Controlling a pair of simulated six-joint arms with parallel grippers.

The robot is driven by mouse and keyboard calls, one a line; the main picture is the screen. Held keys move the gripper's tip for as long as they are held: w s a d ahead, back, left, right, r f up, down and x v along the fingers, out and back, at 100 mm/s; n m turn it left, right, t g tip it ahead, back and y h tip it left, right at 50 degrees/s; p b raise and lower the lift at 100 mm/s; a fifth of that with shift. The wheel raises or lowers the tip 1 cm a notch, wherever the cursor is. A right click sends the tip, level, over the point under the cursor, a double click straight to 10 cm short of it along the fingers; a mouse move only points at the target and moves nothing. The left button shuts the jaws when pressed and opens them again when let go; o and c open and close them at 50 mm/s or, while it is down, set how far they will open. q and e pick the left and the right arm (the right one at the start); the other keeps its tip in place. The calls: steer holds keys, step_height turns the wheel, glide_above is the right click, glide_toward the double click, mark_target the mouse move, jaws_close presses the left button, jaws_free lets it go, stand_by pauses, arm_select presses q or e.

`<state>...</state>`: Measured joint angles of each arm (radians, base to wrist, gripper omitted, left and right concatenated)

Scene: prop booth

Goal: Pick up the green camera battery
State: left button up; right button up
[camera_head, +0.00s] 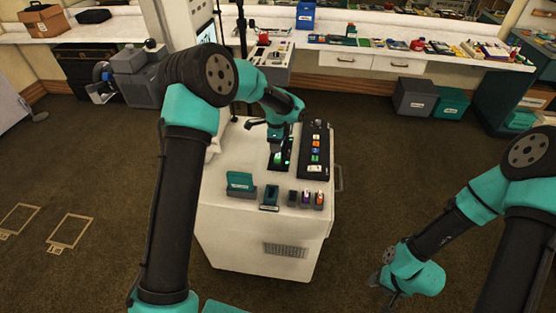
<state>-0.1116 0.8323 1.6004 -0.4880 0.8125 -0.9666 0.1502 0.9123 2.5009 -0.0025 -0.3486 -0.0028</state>
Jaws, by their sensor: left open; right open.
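A bright green item (278,158), which looks like the green camera battery, lies in a narrow black tray on the white cabinet. It is small and partly hidden by my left gripper (276,146), which is above it with its fingers pointing down. The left gripper is open; I cannot tell whether its fingers touch the green item. My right gripper (382,284) is open and empty over the floor, to the right of the cabinet and apart from it.
The white cabinet (265,225) also bears a black strip (321,128) with several coloured items, a teal holder (240,182) and several small blocks along its front edge. Brown floor (400,170) is open to the right. A long counter runs along the back wall.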

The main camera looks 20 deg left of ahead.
mark_target(278, 155)
arm_select(q)
steer(key=shift+f, duration=0.9)
steer(key=shift+w+d+f, duration=0.1)
steer(key=shift+d+f, duration=0.05)
steer(key=shift+f, duration=1.15)
steer(key=shift+w+d+f, duration=0.1)
steer(key=shift+f, duration=1.2)
steer(key=c, duration=0.8)
